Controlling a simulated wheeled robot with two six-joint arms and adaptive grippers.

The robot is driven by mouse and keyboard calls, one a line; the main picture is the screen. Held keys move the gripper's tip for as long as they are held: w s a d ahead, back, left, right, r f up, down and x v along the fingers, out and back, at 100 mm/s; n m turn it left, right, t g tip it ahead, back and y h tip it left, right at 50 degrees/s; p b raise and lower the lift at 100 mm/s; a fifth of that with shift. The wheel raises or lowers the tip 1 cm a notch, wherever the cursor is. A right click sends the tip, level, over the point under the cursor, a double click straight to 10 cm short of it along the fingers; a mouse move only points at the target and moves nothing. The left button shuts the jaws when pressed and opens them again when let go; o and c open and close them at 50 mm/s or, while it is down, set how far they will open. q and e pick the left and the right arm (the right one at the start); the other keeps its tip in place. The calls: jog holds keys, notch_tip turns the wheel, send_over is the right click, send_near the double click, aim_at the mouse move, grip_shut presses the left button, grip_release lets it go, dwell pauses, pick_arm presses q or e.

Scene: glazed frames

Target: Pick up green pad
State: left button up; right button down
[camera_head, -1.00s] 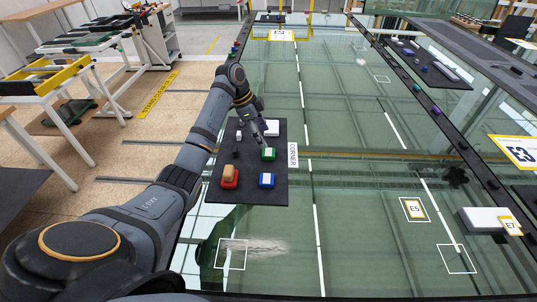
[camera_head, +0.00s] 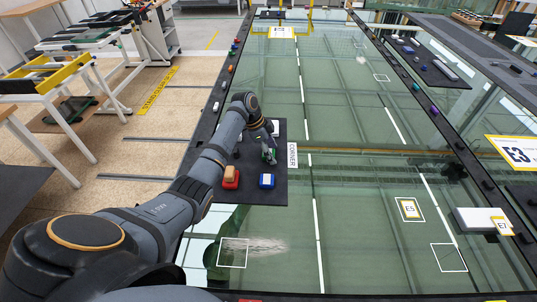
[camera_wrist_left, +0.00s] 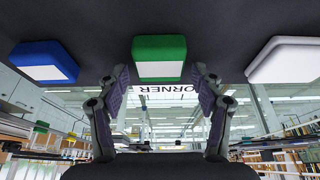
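The green pad (camera_head: 271,159) has a white face and sits on the dark mat (camera_head: 256,194), partly covered by my left gripper in the head view. In the left wrist view the green pad (camera_wrist_left: 160,48) is straight ahead, between the lines of the two fingers. My left gripper (camera_wrist_left: 161,78) is open and empty, with its fingertips close to the pad's near edge on either side. Whether they touch it I cannot tell. My right gripper is not in view.
A blue pad (camera_head: 267,181), also in the wrist view (camera_wrist_left: 44,62), and a white pad (camera_wrist_left: 284,60) flank the green pad. A red block with a tan top (camera_head: 231,176) sits at the mat's left. The glass panel (camera_head: 360,210) to the right is mostly clear.

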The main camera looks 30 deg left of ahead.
pick_arm(q)
jog(key=c, duration=0.6)
jog(key=shift+r, duration=0.15)
jog(key=shift+r+b, duration=0.25)
jog(key=shift+b, duration=0.15)
jog(key=r, duration=0.1)
jog(key=r+b, duration=0.1)
jog(key=r, duration=0.1)
jog(key=shift+s+d, duration=0.2)
jog(key=shift+d, duration=0.05)
jog(key=s+d+r+p, duration=0.3)
jog(key=s+d+r, duration=0.1)
jog(key=d, duration=0.1)
jog(key=s+d+r+p, duration=0.3)
jog(key=s+d+r, duration=0.2)
jog(key=shift+r, duration=0.2)
